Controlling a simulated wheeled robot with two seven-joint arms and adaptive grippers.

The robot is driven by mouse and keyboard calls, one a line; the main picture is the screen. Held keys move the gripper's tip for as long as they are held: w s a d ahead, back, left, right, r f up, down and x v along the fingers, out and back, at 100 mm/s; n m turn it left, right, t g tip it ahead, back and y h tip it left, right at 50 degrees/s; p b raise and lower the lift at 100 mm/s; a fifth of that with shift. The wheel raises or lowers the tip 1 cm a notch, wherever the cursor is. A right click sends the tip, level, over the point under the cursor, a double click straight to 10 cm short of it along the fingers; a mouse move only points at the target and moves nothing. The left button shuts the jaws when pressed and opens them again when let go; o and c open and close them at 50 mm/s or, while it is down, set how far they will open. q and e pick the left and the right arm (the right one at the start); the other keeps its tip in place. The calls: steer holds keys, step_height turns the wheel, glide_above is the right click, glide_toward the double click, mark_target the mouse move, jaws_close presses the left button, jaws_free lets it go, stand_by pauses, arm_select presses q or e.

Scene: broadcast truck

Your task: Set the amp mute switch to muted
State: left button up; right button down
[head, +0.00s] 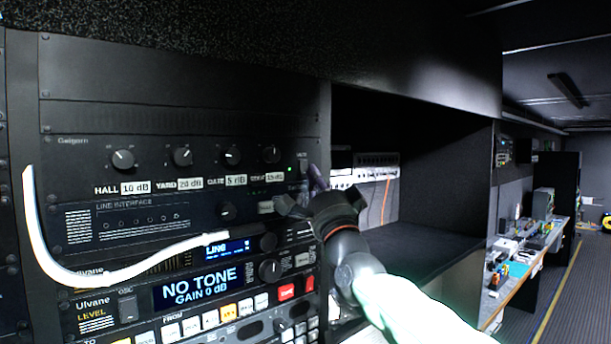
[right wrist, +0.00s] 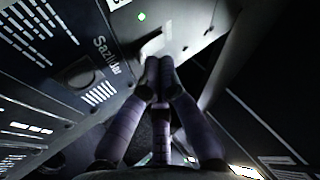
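The amp (head: 75,165) is a black rack panel with a row of knobs and gain labels in the head view. Its mute switch (head: 303,161) is small, at the panel's right end, partly hidden by my right gripper. In the right wrist view a pale switch lever (right wrist: 152,44) shows just beyond the fingertips, near a lit green lamp (right wrist: 142,16). My right gripper (head: 315,172) is at the switch, and its fingers (right wrist: 160,62) are together with nothing seen between them. Whether they touch the lever I cannot tell. My left gripper is not in view.
A white cable (head: 60,272) hangs across the rack's left side. Below the amp are a line interface panel (head: 140,218) and a unit reading NO TONE (head: 200,284). An open bay (head: 420,200) lies right of the rack, with a cluttered bench (head: 525,245) beyond.

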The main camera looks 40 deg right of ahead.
steer(key=shift+w, duration=0.35)
stand_by(0.3)
steer(key=shift+s+b, duration=0.65)
steer(key=shift+s, duration=0.15)
steer(key=shift+s+d+r+b, duration=0.2)
steer(key=shift+s+b, duration=0.25)
steer(key=shift+s, duration=0.8)
steer(key=shift+s+d+r+b, duration=0.15)
steer(key=shift+s+b, duration=0.25)
steer(key=shift+s, duration=0.85)
steer(key=shift+w+a, duration=0.1)
